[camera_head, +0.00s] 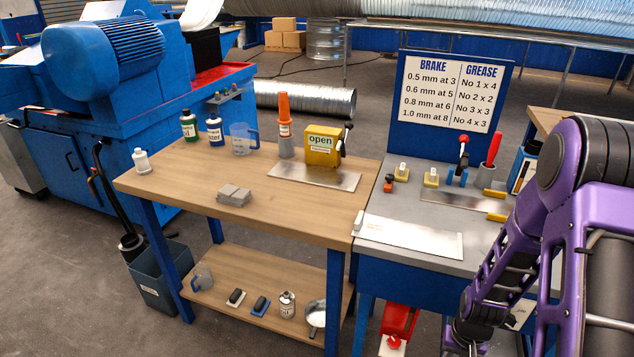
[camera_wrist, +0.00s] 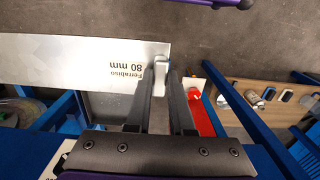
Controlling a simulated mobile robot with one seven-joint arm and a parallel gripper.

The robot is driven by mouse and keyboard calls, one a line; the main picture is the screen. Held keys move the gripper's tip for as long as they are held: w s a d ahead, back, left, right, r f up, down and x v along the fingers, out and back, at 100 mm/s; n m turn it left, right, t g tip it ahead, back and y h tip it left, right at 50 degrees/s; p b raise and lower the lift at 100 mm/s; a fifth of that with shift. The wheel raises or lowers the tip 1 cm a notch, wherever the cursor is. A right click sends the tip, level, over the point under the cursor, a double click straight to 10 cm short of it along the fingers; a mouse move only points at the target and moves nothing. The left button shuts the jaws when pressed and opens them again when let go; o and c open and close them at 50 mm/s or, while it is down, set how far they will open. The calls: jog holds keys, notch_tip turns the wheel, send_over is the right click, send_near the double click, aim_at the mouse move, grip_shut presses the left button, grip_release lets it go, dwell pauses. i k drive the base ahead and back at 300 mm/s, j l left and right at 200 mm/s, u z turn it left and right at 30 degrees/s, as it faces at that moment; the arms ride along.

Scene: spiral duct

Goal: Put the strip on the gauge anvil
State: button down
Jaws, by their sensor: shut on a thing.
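A bright metal strip (camera_wrist: 75,62) printed "Ferrabiso 80 mm", with a pale tab at its right end, fills the left of the wrist view. My gripper (camera_wrist: 162,78) is shut on that tab, one finger on each side; the strip extends left over the floor. The head view does not show my gripper; my arm runs out at its bottom right. A yellow box marked "open" (camera_head: 321,147), with a black-knobbed lever, stands over a flat metal plate (camera_head: 315,178) on the wooden table. It looks like the gauge; I cannot make out its anvil.
A similar sheet (camera_head: 415,238) with a white tab lies on the grey bench (camera_head: 480,258). Bottles, a jug (camera_head: 243,138), an orange-handled tool (camera_head: 285,120) and grey blocks (camera_head: 234,195) stand on the wooden table (camera_head: 180,172). Its front right is clear. A red object (camera_wrist: 203,112) sits low beside my gripper.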

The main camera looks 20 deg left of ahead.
aim_at(314, 173)
jog(key=j, duration=0.95)
jog(key=k+j, duration=0.1)
jog(key=j, duration=0.85)
jog(key=k+j, duration=0.1)
jog(key=j, duration=0.85)
